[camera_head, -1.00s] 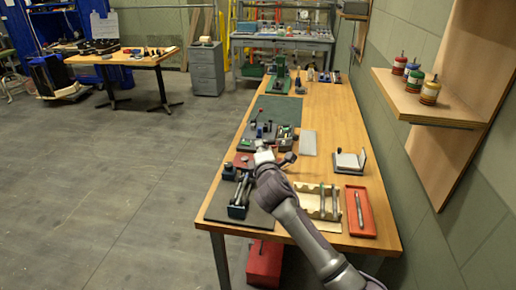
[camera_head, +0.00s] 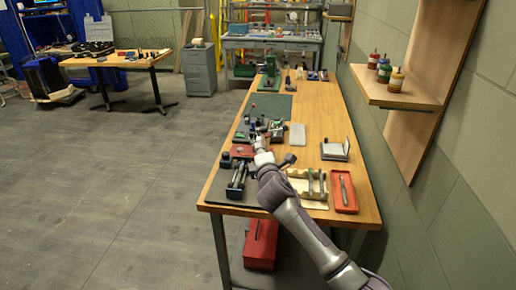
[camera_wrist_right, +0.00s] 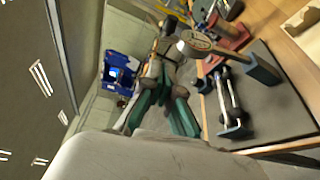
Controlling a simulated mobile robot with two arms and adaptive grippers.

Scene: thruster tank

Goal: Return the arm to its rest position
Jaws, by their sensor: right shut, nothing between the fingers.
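My right arm comes in from the bottom right of the head view and reaches over the near part of the wooden workbench (camera_head: 316,112). My right gripper (camera_head: 258,143) is at its far end, small and pale, over the bench near the red plate (camera_head: 240,151). It is shut and holds nothing that I can see. It looks to be above the bench; its exact height is hard to tell. My left gripper is out of view.
Near the arm are a dark mat with a two-rod fixture (camera_head: 236,181), a wooden rack (camera_head: 307,180), a red tray (camera_head: 342,191) and an open box (camera_head: 336,150). A wall shelf (camera_head: 388,91) holds several small jars. A red toolbox (camera_head: 261,245) is under the bench.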

